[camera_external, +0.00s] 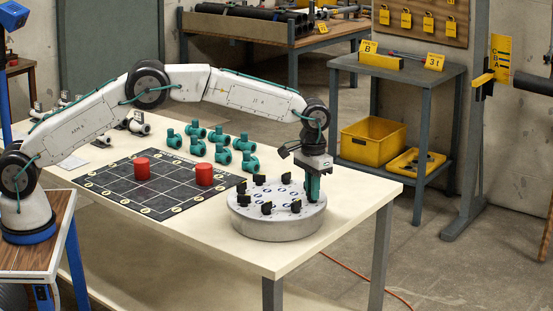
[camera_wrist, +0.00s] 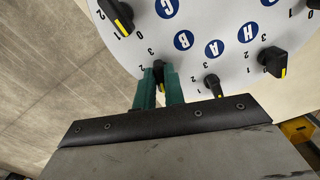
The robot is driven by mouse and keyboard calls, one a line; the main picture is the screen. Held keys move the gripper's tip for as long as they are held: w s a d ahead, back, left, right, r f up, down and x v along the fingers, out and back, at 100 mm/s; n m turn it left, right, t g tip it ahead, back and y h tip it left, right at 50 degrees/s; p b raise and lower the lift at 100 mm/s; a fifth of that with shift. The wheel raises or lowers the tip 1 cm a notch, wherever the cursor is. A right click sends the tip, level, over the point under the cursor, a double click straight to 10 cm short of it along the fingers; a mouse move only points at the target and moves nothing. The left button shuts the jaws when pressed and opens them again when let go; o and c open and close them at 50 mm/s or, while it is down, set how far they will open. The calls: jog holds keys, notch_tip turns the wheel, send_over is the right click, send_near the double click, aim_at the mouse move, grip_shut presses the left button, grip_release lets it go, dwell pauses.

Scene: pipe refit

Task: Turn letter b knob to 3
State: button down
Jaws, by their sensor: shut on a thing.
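A round grey-white dial plate (camera_external: 277,225) with several black knobs sits on the table's near right part. In the wrist view, the plate (camera_wrist: 225,15) shows blue letter badges, among them B (camera_wrist: 183,40) and A (camera_wrist: 215,48). My gripper (camera_external: 312,188), with green fingers, points down over the plate's right rim. In the wrist view, my gripper (camera_wrist: 159,78) is shut on the black knob (camera_wrist: 158,66) beside the B badge.
The neighbouring A knob (camera_wrist: 213,84) stands close right of my fingers, with the H knob (camera_wrist: 272,60) beyond and another knob (camera_wrist: 117,15) to the left. On the table are a dark grid mat (camera_external: 160,200) with two red cylinders and several green pipe fittings (camera_external: 222,154).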

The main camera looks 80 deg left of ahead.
jog(key=m, duration=0.7)
jog(key=shift+a, duration=0.15)
jog(key=m, duration=0.8)
jog(key=shift+a, duration=0.1)
jog(key=m, duration=0.4)
jog(key=shift+w, duration=0.15)
jog(key=m, duration=0.4)
jog(key=shift+m, duration=0.3)
jog(key=m, duration=0.3)
jog(key=shift+w+m, duration=0.1)
jog(key=shift+m, duration=1.9)
jog(key=shift+r, duration=0.1)
